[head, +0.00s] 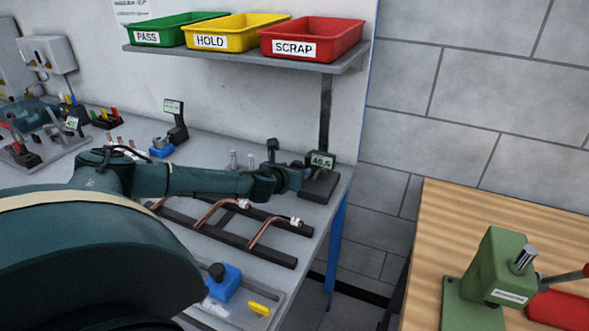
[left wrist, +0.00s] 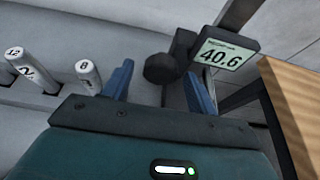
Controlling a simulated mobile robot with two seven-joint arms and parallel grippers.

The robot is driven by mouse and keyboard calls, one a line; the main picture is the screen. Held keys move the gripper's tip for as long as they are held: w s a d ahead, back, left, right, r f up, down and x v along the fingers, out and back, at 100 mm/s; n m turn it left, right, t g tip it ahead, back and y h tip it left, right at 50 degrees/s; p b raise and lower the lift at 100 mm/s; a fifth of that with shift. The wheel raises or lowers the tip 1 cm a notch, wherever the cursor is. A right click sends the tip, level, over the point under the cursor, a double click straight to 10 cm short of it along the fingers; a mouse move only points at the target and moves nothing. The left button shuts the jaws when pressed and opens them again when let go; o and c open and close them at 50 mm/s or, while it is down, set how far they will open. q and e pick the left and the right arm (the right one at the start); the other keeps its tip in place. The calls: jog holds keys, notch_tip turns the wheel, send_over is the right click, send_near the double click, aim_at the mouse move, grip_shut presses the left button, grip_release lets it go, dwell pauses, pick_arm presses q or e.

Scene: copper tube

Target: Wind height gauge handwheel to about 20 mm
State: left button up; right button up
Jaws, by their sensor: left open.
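The height gauge (head: 320,188) stands at the right end of the grey bench, with a dark base and a small display reading about 40.6. In the left wrist view its display (left wrist: 221,54) reads 40.6 clearly. A dark round knob, which looks like the handwheel (left wrist: 160,68), sits left of the display. My left gripper (left wrist: 158,72) is open, with one blue finger on each side of the knob in the picture. I cannot tell whether the fingers touch it. In the head view my left arm reaches to the gauge and its gripper (head: 300,174) partly hides it. My right gripper is not in view.
Bent copper tubes (head: 265,232) lie on a dark rack (head: 270,256) below my arm. Numbered pins (left wrist: 88,75) stand left of my gripper. A shelf (head: 345,64) with green, yellow and red bins hangs above. A wooden table (head: 450,215) with a green press is at right.

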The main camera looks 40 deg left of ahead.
pick_arm(q)
jog(key=shift+w+a+f, duration=0.1)
jog(key=shift+w+f, duration=0.05)
jog(key=shift+w, duration=0.25)
jog(key=c, duration=1)
jog(key=shift+o, duration=0.2)
jog(key=shift+s+f+h, duration=0.1)
jog(key=shift+h, duration=0.2)
